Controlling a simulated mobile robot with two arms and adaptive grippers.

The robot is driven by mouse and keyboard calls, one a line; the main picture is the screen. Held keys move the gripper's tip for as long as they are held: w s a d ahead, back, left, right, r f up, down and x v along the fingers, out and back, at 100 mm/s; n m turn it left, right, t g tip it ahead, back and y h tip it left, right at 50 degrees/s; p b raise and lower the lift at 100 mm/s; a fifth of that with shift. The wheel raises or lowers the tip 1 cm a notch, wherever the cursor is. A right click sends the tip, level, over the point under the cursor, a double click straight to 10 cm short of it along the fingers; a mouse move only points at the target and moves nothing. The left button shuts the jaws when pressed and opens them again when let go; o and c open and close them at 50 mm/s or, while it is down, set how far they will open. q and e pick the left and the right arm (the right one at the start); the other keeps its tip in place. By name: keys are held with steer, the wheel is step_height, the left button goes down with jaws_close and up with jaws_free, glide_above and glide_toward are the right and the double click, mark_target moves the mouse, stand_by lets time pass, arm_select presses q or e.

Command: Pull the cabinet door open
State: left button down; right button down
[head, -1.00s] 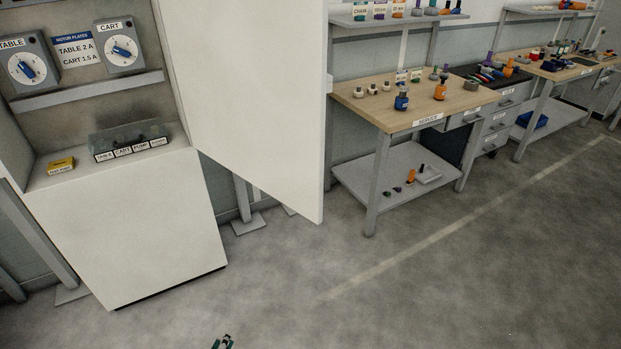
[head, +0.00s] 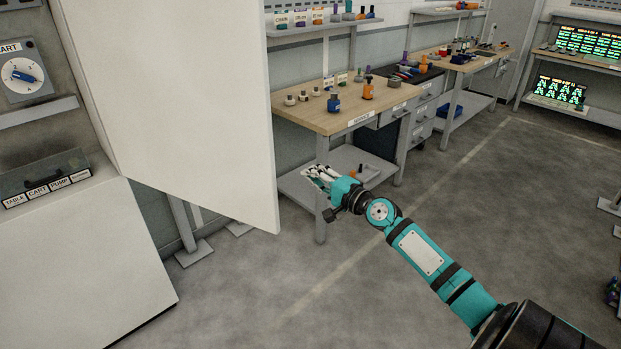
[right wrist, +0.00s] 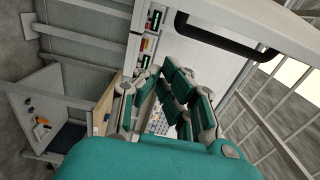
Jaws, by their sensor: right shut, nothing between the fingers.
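The white cabinet door (head: 185,100) stands swung out from the cabinet (head: 85,265), so the inside of the cabinet shows. My right gripper (head: 312,172) is shut and empty, to the right of the door's free edge, with a gap between them in the head view. In the right wrist view its closed fingers (right wrist: 180,95) point away from the camera. A black bar handle (right wrist: 215,38) on a pale panel shows above the fingers there, apart from them. I cannot tell for sure whether that panel is the door. My left gripper is not in view.
Inside the cabinet are a dial (head: 27,76) and a row of labelled switches (head: 45,185). A wooden-topped workbench (head: 300,112) with small parts stands behind my right gripper. The grey floor (head: 400,310) in front is largely clear.

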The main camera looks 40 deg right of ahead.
steer(key=w+a+p, duration=0.4)
steer(key=w, duration=0.1)
steer(key=shift+w+a, duration=0.2)
steer(key=shift+a, duration=0.05)
steer(key=shift+f, duration=0.1)
stand_by(0.3)
